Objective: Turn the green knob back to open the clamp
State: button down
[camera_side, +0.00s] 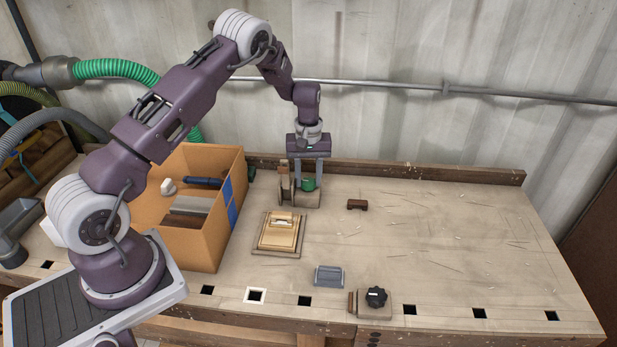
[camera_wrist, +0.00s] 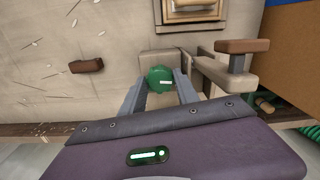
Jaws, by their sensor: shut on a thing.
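The green knob (camera_wrist: 161,78) sits on the clamp near the back of the bench and carries a small white mark on its top. My gripper (camera_wrist: 160,88) is shut on the knob, with one finger on each side of it. In the side view the knob (camera_side: 308,184) shows between the fingers of my gripper (camera_side: 307,178). The clamp (camera_side: 284,192) has a tan base and an upright part with an arm to the left of the knob. In the wrist view the clamp's brown-topped arm (camera_wrist: 242,46) is to the right of the knob. The gap inside the clamp is hard to see.
A cardboard box (camera_side: 195,235) with several items stands left of the clamp. A wooden plate with a latch (camera_side: 278,243) lies in front. The right side is clear.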

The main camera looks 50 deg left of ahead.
jog(key=shift+n, duration=0.7)
jog(key=c, duration=1)
grip_release()
jog(key=shift+o, duration=0.5)
jog(key=shift+s, duration=0.1)
